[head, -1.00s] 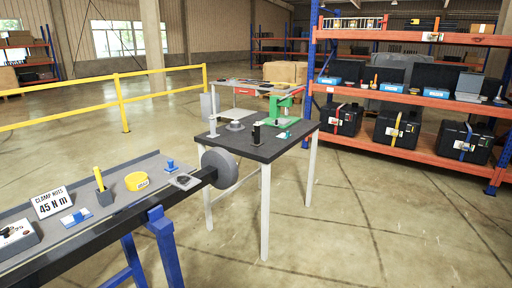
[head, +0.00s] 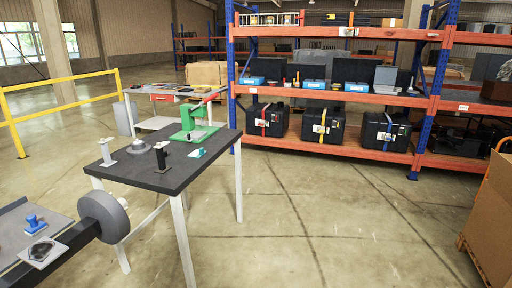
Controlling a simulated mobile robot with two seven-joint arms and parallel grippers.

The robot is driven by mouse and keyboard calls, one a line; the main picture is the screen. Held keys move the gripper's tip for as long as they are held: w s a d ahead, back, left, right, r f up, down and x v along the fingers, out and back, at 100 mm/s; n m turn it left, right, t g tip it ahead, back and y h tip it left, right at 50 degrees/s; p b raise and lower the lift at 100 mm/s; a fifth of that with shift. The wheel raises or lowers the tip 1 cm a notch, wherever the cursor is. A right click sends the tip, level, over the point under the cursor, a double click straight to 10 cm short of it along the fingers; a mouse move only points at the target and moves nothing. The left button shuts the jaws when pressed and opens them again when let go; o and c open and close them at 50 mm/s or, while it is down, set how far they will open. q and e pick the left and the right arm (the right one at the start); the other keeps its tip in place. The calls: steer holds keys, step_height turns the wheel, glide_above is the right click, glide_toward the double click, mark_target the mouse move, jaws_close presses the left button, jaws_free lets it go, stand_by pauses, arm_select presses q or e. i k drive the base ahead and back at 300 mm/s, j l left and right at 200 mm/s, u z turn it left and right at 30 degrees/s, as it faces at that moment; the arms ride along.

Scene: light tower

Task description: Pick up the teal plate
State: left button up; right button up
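A small teal piece (head: 197,153) lies on the dark-topped table (head: 172,181), near its right side and in front of the green press (head: 191,124). It is too small in the head view to make out its exact shape, and no other teal plate is clear. Neither of my grippers shows in the head view.
A grey round disc (head: 103,217) on a dark rail stands at lower left, close to the table. An orange and blue shelf rack (head: 340,151) with black cases is behind. Cardboard boxes (head: 490,225) stand at right. The floor between is clear.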

mark_target(197, 154)
steer(key=i+z, duration=0.2)
steer(key=i, duration=1.15)
steer(key=i+l+u, duration=0.2)
steer(key=i+u, duration=0.25)
steer(key=i, duration=0.15)
steer(key=i+l+u, duration=0.95)
steer(key=i+l, duration=0.1)
steer(key=i, duration=0.05)
